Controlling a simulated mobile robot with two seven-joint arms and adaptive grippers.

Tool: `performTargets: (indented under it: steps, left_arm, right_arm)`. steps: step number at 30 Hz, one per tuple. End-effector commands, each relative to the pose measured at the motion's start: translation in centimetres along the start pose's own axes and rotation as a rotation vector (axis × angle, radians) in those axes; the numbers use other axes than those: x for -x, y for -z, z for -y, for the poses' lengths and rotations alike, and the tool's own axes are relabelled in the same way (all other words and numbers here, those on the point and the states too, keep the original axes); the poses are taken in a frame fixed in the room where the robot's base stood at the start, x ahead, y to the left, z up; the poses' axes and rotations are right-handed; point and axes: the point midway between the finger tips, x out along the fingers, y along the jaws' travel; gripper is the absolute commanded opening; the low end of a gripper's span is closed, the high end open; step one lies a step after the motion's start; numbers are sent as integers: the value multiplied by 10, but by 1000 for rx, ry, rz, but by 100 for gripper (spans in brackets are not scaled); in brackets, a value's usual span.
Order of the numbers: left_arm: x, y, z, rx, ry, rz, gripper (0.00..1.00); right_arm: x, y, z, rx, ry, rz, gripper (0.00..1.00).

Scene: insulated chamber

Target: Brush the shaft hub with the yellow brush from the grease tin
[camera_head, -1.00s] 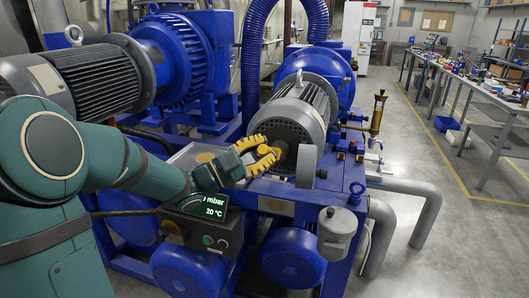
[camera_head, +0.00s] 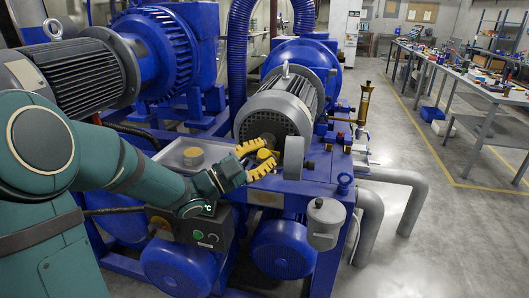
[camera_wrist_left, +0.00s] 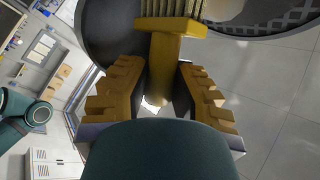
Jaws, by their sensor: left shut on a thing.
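My left gripper (camera_head: 251,166) is in front of the grey motor's end face, its yellow fingers shut on the yellow brush (camera_head: 264,155). In the left wrist view the brush (camera_wrist_left: 165,50) stands between the two fingers (camera_wrist_left: 160,98), handle gripped, pale bristles pointing up at the picture's top edge. The shaft hub (camera_head: 268,139) is the dark centre of the motor's end face, close above the brush in the head view. I cannot tell whether the bristles touch it. A tan round tin (camera_head: 193,156), probably the grease tin, sits on a tray left of the gripper. My right gripper is out of view.
A grey disc (camera_head: 293,158) stands just right of the brush. A control box (camera_head: 205,232) sits below my left wrist. A grey lidded pot (camera_head: 326,223) and a brass fitting (camera_head: 365,103) are to the right. Open floor lies further right.

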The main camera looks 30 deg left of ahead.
Motion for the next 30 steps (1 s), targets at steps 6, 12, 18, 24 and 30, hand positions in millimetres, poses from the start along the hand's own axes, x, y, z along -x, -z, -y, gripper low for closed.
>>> performTargets:
  steps: [6, 12, 18, 24, 30]
  left_arm:
    - [14, 14, -8, 0, 2, -1, 0]
    - [25, 25, -16, -1, 2, 0, 0]
    - [32, 32, -21, 0, 1, 0, 0]
    - [33, 33, -21, -1, 1, 0, 0]
    - [34, 34, -22, -1, 1, 0, 0]
  right_arm:
    - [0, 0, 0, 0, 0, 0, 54]
    - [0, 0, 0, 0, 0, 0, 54]
    - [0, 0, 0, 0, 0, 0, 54]
    - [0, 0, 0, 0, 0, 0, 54]
    - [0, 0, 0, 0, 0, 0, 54]
